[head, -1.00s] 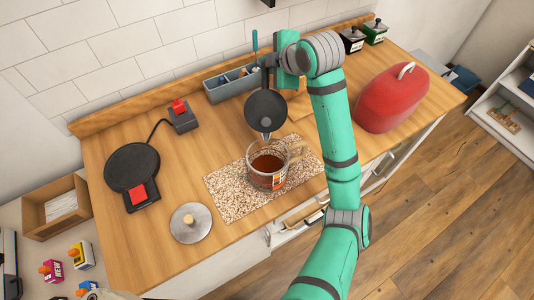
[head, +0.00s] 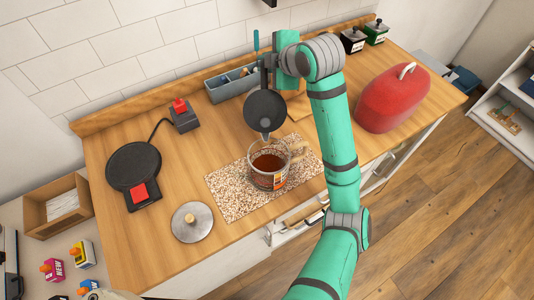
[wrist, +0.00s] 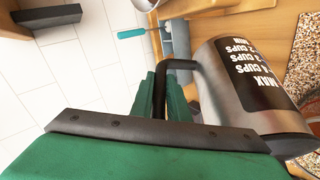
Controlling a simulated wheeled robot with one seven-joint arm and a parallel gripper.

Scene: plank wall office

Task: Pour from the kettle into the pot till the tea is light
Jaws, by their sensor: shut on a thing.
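The kettle (head: 266,110) is dark and tilted, its spout pointing down just above the glass pot. In the wrist view its metal body (wrist: 246,90) carries a black label with cup marks. My gripper (wrist: 162,92) is shut on the kettle's dark handle; in the head view the gripper (head: 275,66) is partly hidden behind my arm. The glass pot (head: 268,179) stands upright on a speckled mat (head: 229,196) and holds reddish-brown tea (head: 267,163). I cannot make out a stream between spout and pot.
A round metal lid (head: 192,222) and a black hot plate (head: 133,165) lie to the left. A grey-blue organiser (head: 231,84) stands behind the kettle. A red bread bin (head: 391,99) stands right of my arm. The counter between hot plate and mat is clear.

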